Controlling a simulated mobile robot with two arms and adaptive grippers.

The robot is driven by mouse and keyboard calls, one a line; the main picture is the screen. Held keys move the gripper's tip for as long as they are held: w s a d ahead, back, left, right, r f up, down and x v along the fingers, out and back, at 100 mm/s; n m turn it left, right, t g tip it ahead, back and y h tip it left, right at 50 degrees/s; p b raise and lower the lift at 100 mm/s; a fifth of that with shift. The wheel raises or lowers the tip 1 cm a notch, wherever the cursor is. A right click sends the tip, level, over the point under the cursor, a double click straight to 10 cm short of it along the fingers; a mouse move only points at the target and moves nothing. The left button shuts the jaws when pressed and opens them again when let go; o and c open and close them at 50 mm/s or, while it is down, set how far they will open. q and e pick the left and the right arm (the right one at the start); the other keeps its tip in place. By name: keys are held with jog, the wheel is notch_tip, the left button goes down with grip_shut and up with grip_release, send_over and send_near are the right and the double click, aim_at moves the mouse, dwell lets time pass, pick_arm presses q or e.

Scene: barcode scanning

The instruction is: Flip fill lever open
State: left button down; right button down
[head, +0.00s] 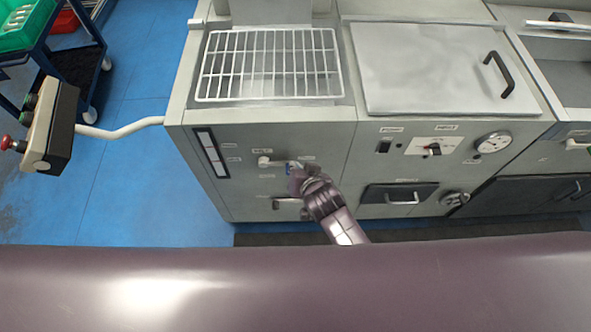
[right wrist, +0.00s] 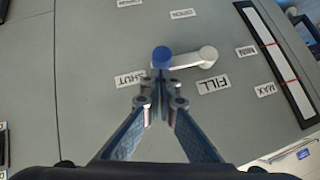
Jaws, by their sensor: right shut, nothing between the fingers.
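The fill lever (right wrist: 185,58) is a pale arm on a round pivot, with a blue knob (right wrist: 162,56) at its free end. It lies roughly level in the right wrist view, its knob beside the SHUT label (right wrist: 129,79) and its pivot above the FILL label (right wrist: 213,85). An OPEN label (right wrist: 183,14) is higher up. In the head view the lever (head: 272,162) is on the left cabinet's front. My right gripper (right wrist: 161,78) is shut and empty, its tips at the knob; whether they touch cannot be told. My left gripper is not in view.
A gauge strip (head: 212,153) with MIN and MAX labels is left of the lever. A lower handle (head: 284,202) is below the lever. A pendant box (head: 49,125) stands far left.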

jog(key=shift+d+f+y, duration=0.15)
jog(key=shift+f+y, duration=0.15)
jog(key=shift+d+f+b, duration=0.1)
jog(key=shift+f+b, duration=0.1)
jog(key=shift+b, duration=0.1)
